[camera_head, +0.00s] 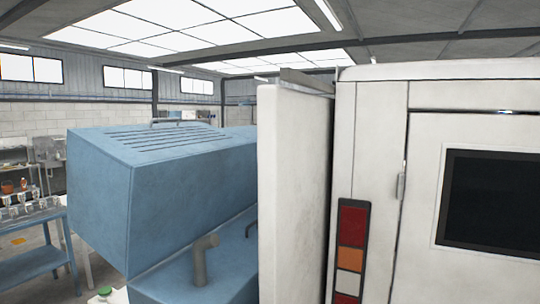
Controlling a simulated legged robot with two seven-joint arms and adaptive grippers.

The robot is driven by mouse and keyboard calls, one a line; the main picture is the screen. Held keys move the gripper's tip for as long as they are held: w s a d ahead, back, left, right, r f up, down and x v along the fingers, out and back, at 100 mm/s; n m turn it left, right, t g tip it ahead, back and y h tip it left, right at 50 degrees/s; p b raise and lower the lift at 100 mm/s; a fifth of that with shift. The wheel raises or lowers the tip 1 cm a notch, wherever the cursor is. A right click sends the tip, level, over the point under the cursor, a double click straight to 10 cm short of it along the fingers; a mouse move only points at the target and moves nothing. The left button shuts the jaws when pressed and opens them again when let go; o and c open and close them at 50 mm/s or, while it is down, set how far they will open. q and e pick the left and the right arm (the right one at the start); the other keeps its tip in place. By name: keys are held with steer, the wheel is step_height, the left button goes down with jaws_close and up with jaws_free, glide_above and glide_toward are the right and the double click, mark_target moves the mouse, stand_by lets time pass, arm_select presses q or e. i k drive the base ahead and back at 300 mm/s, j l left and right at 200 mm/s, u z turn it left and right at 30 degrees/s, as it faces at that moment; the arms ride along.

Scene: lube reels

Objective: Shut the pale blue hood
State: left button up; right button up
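The pale blue hood (185,195) is a large box-shaped cover at the left centre of the head view. Its top has a row of dark vent slots (165,140) and a grey bar handle (180,122) at the far side. Below it is a blue body (225,268) with a bent grey pipe (201,262) standing up from it. The hood's near left corner juts out past this body. A white panel (293,190) hides the hood's right end, and I cannot tell how it is hinged. Neither of my grippers is in view.
A tall white cabinet (380,130) with red and orange lights (350,245) and a dark window (490,200) fills the right. A blue table (32,262) stands at the left. A small white and green object (105,293) shows at the bottom edge.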

mark_target(138, 195)
steer(key=i+l+u, duration=0.1)
steer(key=i+u, duration=0.2)
steer(key=i+l+u, duration=0.3)
steer(key=i+z, duration=0.25)
steer(key=i, duration=0.15)
steer(key=j, duration=0.05)
